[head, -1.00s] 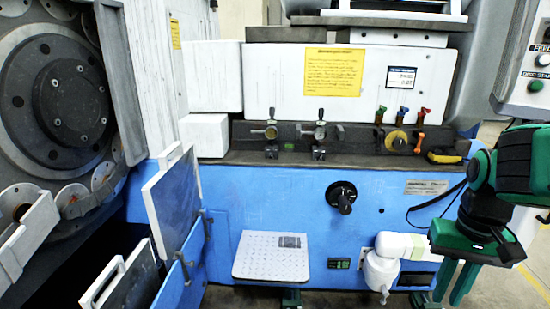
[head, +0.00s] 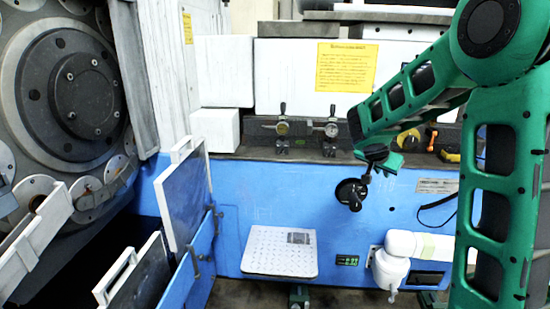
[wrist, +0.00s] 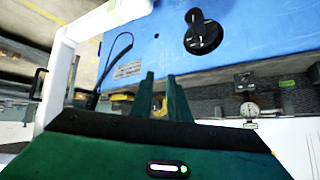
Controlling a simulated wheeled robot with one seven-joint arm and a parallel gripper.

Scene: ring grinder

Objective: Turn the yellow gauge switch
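The yellow gauge switch (head: 409,137) is a round yellow knob on the dark ledge of the grinder, partly covered by my arm in the head view. In the wrist view a yellow part, likely this switch (wrist: 157,104), shows between my fingers, beyond them. My gripper (wrist: 160,77) is open, with a gap between its two green fingers and nothing held. In the head view my gripper (head: 384,161) is in front of the blue panel, just below and left of the switch. I cannot tell the exact distance, but no contact shows.
A black rotary knob (head: 351,194) sticks out of the blue panel below my gripper. Two dial gauges with valves (head: 331,130) stand on the ledge to the left. A yellow and black object (head: 451,156) lies to the right. A white pipe fitting (head: 391,268) is low on the panel.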

